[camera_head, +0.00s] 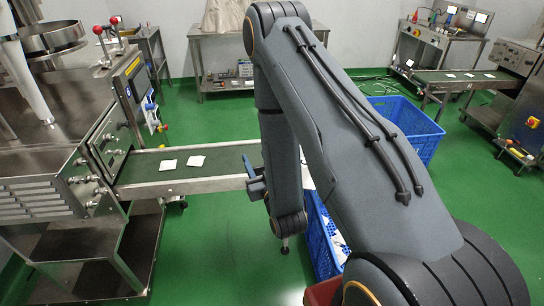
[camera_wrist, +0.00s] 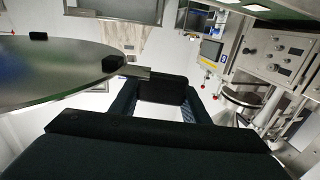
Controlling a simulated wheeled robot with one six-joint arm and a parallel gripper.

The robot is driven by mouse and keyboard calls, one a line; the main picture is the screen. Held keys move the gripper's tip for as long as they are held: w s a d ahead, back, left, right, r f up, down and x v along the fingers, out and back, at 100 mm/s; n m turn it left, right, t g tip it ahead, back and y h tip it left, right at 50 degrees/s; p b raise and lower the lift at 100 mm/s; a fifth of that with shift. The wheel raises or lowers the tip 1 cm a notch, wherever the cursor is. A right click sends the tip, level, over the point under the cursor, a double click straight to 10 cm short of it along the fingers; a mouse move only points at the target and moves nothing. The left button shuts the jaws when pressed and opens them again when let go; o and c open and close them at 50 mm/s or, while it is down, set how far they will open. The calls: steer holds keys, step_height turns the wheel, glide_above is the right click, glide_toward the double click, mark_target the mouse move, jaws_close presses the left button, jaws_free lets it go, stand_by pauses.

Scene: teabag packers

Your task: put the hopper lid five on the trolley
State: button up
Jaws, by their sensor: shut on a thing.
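A large round metal disc, which looks like the hopper lid (camera_wrist: 65,75), fills the left of the wrist view. It has small black blocks on its top and a short metal tab at its right edge. The tab reaches the dark jaws of my gripper (camera_wrist: 160,92), which is shut on the lid; the exact contact is partly hidden. I cannot pick out for certain which thing is the trolley.
A packing machine with a metal hopper (camera_head: 45,40) stands at the left. Its conveyor (camera_head: 145,172) carries two white teabags. Blue crates (camera_head: 405,120) stand beside and behind my arm. A steel table (camera_head: 215,50) is at the back. Green floor lies free between.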

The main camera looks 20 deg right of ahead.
steer(key=w+a+f+n+y+b, duration=0.1)
steer(key=w+a+f+b, duration=0.1)
steer(key=w+b, duration=0.5)
steer(key=w+a+f+y+b, duration=0.1)
steer(key=w+a+f+b, duration=0.15)
steer(key=w+b, duration=0.55)
steer(key=w+a+f+n+y+b, duration=0.1)
steer(key=w+a+b, duration=0.2)
steer(key=w+b, duration=0.4)
step_height(320, 180, down, 10)
steer(key=shift+w+d+r+b, duration=0.1)
steer(key=shift+w+b, duration=0.05)
steer(key=shift+b, duration=0.5)
steer(key=o, duration=1.4)
